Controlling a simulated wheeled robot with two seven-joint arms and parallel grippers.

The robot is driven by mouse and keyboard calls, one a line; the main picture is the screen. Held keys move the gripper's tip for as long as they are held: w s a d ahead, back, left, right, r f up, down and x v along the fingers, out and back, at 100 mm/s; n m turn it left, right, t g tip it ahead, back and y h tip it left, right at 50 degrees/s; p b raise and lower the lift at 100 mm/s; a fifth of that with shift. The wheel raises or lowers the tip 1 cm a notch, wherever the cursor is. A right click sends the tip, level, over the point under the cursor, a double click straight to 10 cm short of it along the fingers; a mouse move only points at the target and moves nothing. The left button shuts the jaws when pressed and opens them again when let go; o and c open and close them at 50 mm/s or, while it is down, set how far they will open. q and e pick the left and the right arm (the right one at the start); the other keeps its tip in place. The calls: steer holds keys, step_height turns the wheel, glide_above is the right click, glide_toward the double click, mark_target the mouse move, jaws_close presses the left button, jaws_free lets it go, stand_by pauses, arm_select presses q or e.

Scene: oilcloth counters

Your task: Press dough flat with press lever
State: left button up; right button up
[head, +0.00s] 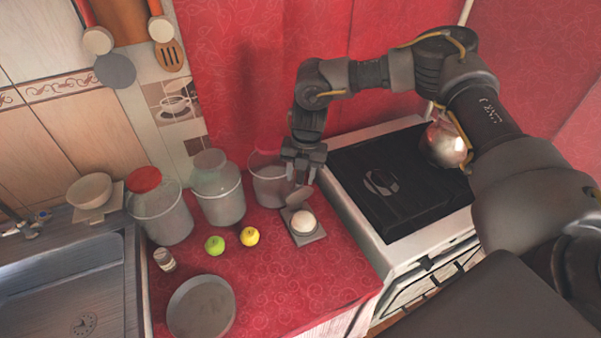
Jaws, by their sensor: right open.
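A pale round dough ball (303,222) sits on the grey square base plate (309,239) of a small press on the red counter. The press's grey upper plate (297,197) is raised and tilted at the back of the base. A separate lever handle cannot be made out. My right gripper (301,177) points down just above and behind the raised plate, its fingers apart. Whether it touches the plate cannot be told. My left gripper is out of view.
A green fruit (215,244) and a yellow fruit (250,236) lie left of the press. Jars (218,190) and a clear container (267,182) stand behind. A round pan (201,306) is in front, a stove (390,185) to the right. The front right counter is clear.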

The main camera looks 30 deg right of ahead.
jaws_close()
